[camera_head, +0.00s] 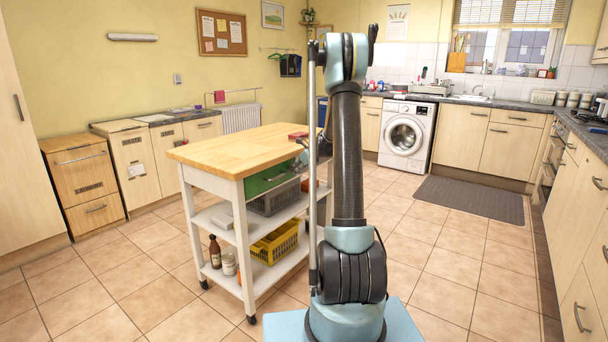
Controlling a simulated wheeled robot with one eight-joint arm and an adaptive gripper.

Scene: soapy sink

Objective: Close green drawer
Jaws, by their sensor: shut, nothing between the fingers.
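The green drawer (268,178) is under the wooden top of the white kitchen cart (240,191), left of my arm. Its left part shows as a dark green panel. Its right end is partly hidden by my arm, so I cannot tell how far it stands out. My arm rises in front of the cart's right end and folds at the top. A dark shape beside the arm at the cart's right end is too small to identify.
A grey basket (273,200) and a yellow basket (274,243) sit on the cart's lower shelves, with bottles (215,252) at the bottom left. A red item (298,136) lies on the top. Tiled floor is free around the cart; a dark mat (470,198) lies right.

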